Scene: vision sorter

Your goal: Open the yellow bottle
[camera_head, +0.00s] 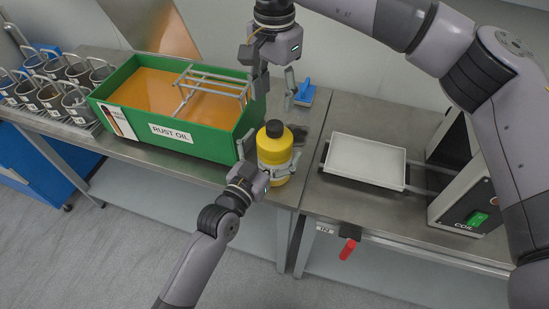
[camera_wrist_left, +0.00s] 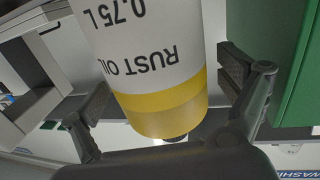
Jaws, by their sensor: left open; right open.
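The yellow bottle (camera_head: 274,153) with its black cap (camera_head: 274,128) stands upright on the metal table, to the right of the green box. In the left wrist view the bottle (camera_wrist_left: 160,105) shows a white "RUST OIL 0.75L" label, upside down. My left gripper (camera_head: 270,166) is open around the bottle's lower part, one finger on each side. The left wrist view shows a gap between the bottle and the right-hand finger; contact at the left-hand finger is unclear. My right gripper (camera_head: 276,92) is open and empty, pointing down above the cap.
A green "RUST OIL" box (camera_head: 215,143) with orange liquid and a metal rack (camera_head: 212,88) is to the left. A white tray (camera_head: 366,162) and a "COIL" machine (camera_head: 465,190) are right. A blue-handled tool (camera_head: 305,93) lies behind. Metal cups (camera_head: 48,97) stand far left.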

